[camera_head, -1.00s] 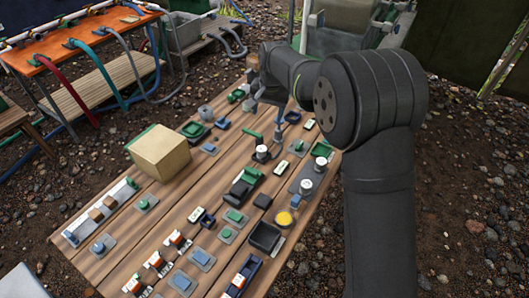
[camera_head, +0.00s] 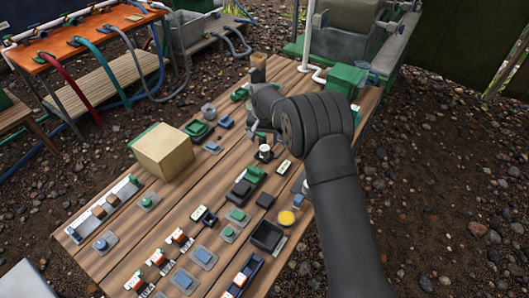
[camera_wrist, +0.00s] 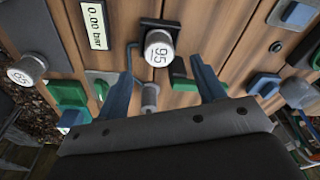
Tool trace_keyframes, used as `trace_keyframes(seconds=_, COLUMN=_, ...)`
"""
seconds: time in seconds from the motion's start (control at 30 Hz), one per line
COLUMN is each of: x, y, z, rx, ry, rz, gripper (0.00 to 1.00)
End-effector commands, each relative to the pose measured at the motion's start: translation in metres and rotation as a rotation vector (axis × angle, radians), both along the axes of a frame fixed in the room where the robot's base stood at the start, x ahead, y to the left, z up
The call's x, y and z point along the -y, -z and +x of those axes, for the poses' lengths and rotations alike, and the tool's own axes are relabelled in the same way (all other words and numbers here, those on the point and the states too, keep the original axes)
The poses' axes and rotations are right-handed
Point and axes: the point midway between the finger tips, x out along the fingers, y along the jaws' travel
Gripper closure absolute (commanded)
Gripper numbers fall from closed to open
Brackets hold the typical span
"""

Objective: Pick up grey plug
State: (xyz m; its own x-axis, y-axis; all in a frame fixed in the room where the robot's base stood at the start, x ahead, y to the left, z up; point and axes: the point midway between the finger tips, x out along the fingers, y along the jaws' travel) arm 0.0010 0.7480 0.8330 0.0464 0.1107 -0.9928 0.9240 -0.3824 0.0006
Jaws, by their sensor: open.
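A small grey cylinder (camera_wrist: 150,96), which looks like the grey plug, shows in the wrist view between my two fingers, apart from both. A thin grey rod stands just beside it, close to the left finger. My gripper (camera_wrist: 162,88) is open and empty, with one blue-grey finger on each side of the cylinder. In the head view my gripper (camera_head: 262,132) is low over the table, partly covered by my arm. The cylinder cannot be made out there.
A white-capped knob marked 95 (camera_wrist: 159,48) stands just beyond the fingertips. A knob marked 85 (camera_wrist: 27,70) and a pressure display (camera_wrist: 96,24) are to the left. In the head view a cardboard-coloured box (camera_head: 163,151) and several small parts crowd the wooden table (camera_head: 115,257).

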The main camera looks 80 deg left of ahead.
Motion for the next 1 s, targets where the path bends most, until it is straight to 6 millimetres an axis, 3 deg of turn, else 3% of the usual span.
trace_keyframes(seconds=0.27, x=-0.001, y=0.017, z=0.001, rx=0.0, ry=0.001, rz=0.0, gripper=0.37)
trace_keyframes(seconds=0.57, x=-0.004, y=0.058, z=0.003, rx=0.0, ry=0.0, rz=-0.001, gripper=0.37)
trace_keyframes(seconds=0.8, x=-0.005, y=0.061, z=0.003, rx=0.0, ry=0.0, rz=0.001, gripper=0.37)
trace_keyframes(seconds=1.0, x=-0.005, y=0.061, z=0.003, rx=0.0, ry=0.0, rz=0.001, gripper=0.74)
